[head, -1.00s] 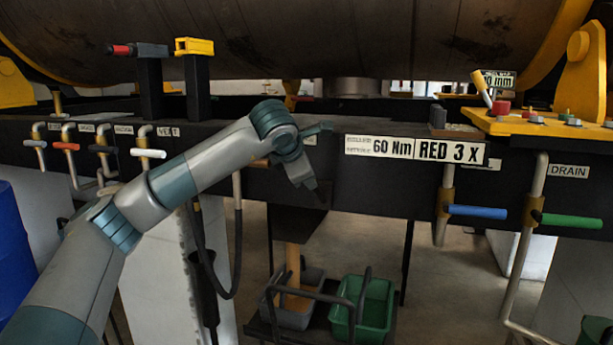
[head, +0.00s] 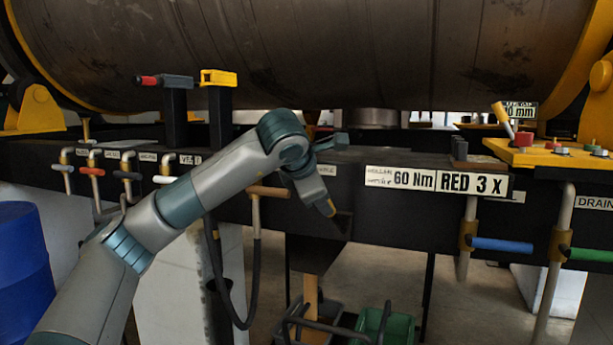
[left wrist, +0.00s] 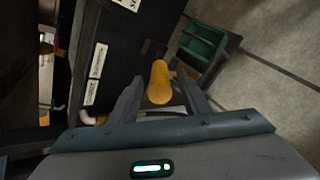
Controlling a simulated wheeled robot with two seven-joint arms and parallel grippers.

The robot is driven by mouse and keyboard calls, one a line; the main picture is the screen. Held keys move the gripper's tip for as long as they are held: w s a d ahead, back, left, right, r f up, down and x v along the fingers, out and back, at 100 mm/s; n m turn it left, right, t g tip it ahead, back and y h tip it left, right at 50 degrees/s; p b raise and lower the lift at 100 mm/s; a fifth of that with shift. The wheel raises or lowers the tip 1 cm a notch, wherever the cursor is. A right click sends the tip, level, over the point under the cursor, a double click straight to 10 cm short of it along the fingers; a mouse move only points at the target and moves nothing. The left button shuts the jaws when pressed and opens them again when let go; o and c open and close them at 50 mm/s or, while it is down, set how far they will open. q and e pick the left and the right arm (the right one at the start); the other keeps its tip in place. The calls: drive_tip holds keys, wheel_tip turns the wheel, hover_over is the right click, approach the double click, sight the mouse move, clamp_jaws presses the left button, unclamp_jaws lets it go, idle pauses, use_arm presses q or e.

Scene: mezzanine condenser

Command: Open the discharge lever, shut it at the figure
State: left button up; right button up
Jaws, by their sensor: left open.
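My left gripper (head: 335,175) is open in front of the black beam, left of the "60 Nm" plate. A lever with a tan handle (head: 268,191) on a pale pipe stands just left of it; the gripper covers part of the space beside the handle's right end. In the left wrist view, an orange-yellow rod (left wrist: 160,82) shows between the spread fingers (left wrist: 160,95), seen nearly end-on; it looks like this handle, and I see no contact. I cannot read a label naming the discharge lever. My right gripper is out of view.
The beam carries "60 Nm" (head: 400,178) and "RED 3 X" (head: 474,184) plates. Blue (head: 502,244) and green (head: 590,254) levers are at right, several levers at left. A green bin (head: 372,325) stands below. A large drum (head: 310,50) lies above.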

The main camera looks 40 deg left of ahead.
use_arm(q)
drive_tip(key=v, duration=1.1)
idle(0.7)
